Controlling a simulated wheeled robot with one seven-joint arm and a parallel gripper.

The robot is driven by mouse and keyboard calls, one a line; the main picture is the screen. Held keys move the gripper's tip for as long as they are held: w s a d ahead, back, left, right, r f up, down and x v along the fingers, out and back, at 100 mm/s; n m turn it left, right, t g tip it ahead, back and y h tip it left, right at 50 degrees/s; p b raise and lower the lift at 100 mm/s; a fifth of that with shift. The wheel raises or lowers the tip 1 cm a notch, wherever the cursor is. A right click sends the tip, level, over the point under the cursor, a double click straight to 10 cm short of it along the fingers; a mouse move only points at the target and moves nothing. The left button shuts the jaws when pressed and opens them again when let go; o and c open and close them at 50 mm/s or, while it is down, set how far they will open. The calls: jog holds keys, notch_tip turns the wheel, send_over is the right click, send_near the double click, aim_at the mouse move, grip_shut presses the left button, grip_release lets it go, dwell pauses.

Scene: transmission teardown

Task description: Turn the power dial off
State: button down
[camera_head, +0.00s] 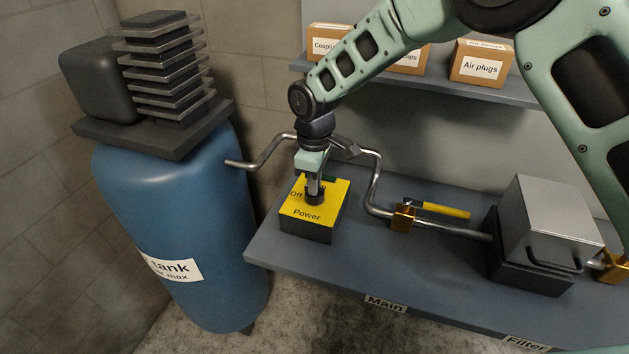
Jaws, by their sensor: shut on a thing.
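The power box (307,233) has a yellow top marked "Off" and "Power" and sits at the left end of the grey bench. A small dark dial (314,198) stands on its top. My gripper (315,190) points straight down over the box, its fingers shut on the dial. The fingers and wrist hide part of the dial and part of the yellow face. I cannot tell which way the dial points.
A blue tank (180,230) with a finned unit (165,70) stands left of the bench (350,265). A bent metal pipe (378,185) runs behind the box to a yellow-handled valve (440,209) and a grey filter box (550,225). Labelled cartons (481,65) stand on a shelf above.

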jog(key=c, duration=1.5)
grip_release()
jog(key=shift+r, duration=0.1)
notch_tip(320, 180, up, 17)
jog(key=b, duration=0.3)
jog(key=shift+r, duration=0.15)
